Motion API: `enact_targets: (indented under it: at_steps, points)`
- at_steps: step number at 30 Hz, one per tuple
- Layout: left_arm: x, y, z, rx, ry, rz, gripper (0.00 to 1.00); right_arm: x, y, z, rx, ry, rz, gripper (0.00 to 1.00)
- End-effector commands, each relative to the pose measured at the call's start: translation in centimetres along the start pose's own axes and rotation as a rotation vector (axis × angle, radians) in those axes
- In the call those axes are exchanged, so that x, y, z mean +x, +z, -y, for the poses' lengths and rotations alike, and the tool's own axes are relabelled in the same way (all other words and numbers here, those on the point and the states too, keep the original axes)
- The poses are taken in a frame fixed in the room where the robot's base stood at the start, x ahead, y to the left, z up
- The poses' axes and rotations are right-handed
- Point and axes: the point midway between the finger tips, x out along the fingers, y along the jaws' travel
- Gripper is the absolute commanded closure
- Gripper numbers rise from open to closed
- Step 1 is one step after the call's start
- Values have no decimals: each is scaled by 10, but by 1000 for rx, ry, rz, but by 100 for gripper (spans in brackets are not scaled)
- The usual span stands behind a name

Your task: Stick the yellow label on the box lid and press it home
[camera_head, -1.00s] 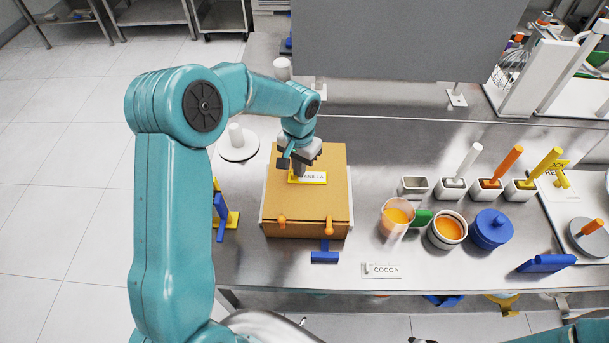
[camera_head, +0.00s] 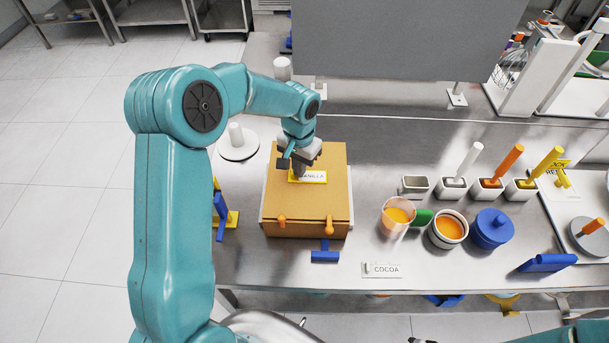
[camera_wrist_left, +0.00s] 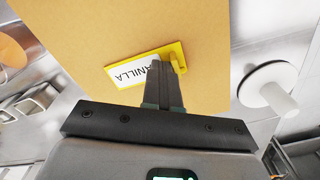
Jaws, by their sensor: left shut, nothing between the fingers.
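The cardboard box (camera_head: 308,218) stands on the steel table with its lid closed. The yellow-edged label (camera_head: 316,178), reading "VANILLA" with part of the word covered, lies on the lid. In the left wrist view the label (camera_wrist_left: 128,72) lies on the brown lid (camera_wrist_left: 110,30), with a small yellow tab at one end. My left gripper (camera_head: 297,173) is shut with nothing between its fingers. Its fingertips (camera_wrist_left: 158,66) are over the label and hide part of it; I cannot tell whether they touch it. My right gripper is not in view.
A "COCOA" card (camera_head: 382,270) and a blue piece (camera_head: 325,256) lie in front of the box. To the right stand an orange-filled jug (camera_head: 396,214), an orange-filled cup (camera_head: 448,230) and a blue lidded pot (camera_head: 491,229). A white spindle (camera_head: 238,145) stands behind left.

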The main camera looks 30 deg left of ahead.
Motion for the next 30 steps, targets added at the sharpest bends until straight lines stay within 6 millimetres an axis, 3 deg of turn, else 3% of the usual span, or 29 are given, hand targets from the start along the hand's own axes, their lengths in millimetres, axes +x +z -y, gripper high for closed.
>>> enact_targets:
  at_steps: [15,30]
  points:
    - [9,0,0,0,0,2,100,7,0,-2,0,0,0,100]
    - [6,-11,-19,0,0,1,100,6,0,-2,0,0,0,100]
